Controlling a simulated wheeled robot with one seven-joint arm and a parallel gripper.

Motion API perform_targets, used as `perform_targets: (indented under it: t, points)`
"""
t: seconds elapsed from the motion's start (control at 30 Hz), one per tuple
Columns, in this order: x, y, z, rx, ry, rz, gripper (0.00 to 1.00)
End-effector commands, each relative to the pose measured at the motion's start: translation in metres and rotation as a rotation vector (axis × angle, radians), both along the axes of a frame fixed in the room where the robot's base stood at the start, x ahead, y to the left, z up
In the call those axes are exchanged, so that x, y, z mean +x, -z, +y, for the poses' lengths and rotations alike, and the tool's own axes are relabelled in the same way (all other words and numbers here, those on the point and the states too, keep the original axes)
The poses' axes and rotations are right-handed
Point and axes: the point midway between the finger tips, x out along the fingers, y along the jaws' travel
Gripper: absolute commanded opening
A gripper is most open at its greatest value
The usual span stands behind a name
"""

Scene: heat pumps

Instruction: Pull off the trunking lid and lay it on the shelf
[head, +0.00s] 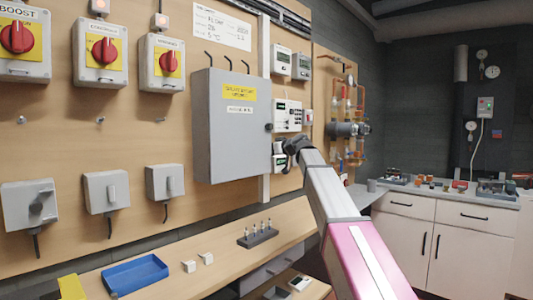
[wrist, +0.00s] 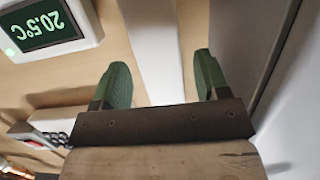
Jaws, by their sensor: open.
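The trunking is a white vertical strip (head: 264,45) on the wooden board, passing behind the right edge of the grey cabinet and showing again below it. Whether its lid is a separate piece cannot be told. In the wrist view a white strip (wrist: 155,35) runs between the two green fingers of my gripper (wrist: 163,80). The fingers are apart, one on each side of the strip, with gaps visible; nothing is gripped. In the head view my gripper (head: 294,148) is small and dark, right of the cabinet, its fingers hard to make out. The wooden shelf (head: 228,252) lies below the board.
The grey cabinet (head: 228,135) stands out close to the strip. A lit 20.5°C display (wrist: 48,28) is near my left finger. The shelf carries a blue tray (head: 135,274), white blocks (head: 189,266) and a dark holder with pegs (head: 257,237). Some bare shelf lies between them.

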Motion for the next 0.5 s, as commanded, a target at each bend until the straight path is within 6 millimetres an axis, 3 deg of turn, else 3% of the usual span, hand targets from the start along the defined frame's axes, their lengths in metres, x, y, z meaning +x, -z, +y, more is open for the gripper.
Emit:
perform_targets:
  t: [0.13,0.27,0.3,0.5]
  points:
    - [-0.0001,0.0,-0.0003,0.0,0.0,0.0,0.65]
    - [-0.0003,0.0001,-0.0003,0.0,0.0,0.0,0.23]
    - [-0.0003,0.0001,-0.0003,0.0,0.0,0.0,0.19]
    - [-0.0006,0.0,-0.0007,0.0,0.0,0.0,0.19]
